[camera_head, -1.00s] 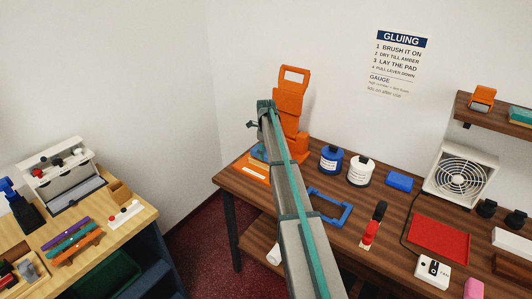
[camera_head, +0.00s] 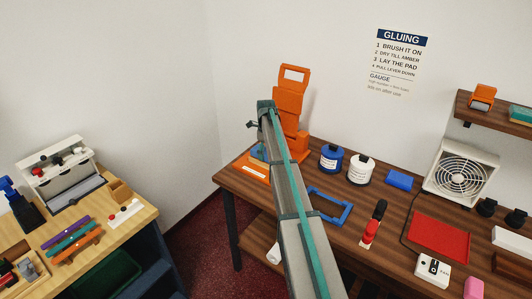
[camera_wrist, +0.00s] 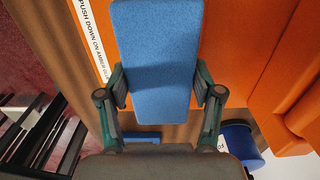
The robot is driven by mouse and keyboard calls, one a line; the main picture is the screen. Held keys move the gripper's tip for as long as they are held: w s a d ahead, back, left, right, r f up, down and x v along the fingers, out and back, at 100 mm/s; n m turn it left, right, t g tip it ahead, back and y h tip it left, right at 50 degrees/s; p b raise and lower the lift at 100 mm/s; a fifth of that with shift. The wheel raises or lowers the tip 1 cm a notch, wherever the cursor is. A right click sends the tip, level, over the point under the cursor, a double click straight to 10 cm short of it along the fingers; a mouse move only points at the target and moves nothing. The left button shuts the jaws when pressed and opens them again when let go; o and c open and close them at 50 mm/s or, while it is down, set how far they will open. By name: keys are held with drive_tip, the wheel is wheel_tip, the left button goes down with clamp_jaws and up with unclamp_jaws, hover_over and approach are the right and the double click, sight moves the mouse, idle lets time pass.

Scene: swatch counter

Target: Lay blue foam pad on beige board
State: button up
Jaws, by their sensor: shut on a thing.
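The blue foam pad (camera_wrist: 155,60) fills the middle of the wrist view, and my gripper (camera_wrist: 160,88) is shut on it with one finger against each long side. The pad is over the orange press base, and I cannot tell whether its underside touches anything. I cannot make out the beige board for certain; the pad hides what lies under it in the wrist view. In the head view, a small bluish patch over a tan edge (camera_head: 257,158) shows beside my arm, at the foot of the orange press (camera_head: 289,100). My arm hides most of the gripper there.
A blue pot (camera_head: 332,158) and a white pot (camera_head: 361,170) stand right of the press. A blue frame (camera_head: 345,218), a blue block (camera_head: 399,180) and a red tray (camera_head: 440,238) lie on the dark wood table. A white fan (camera_head: 460,172) stands behind the tray.

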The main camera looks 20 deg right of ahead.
drive_tip(key=shift+f, duration=0.2)
drive_tip(key=o, duration=1)
drive_tip(key=shift+r, duration=0.2)
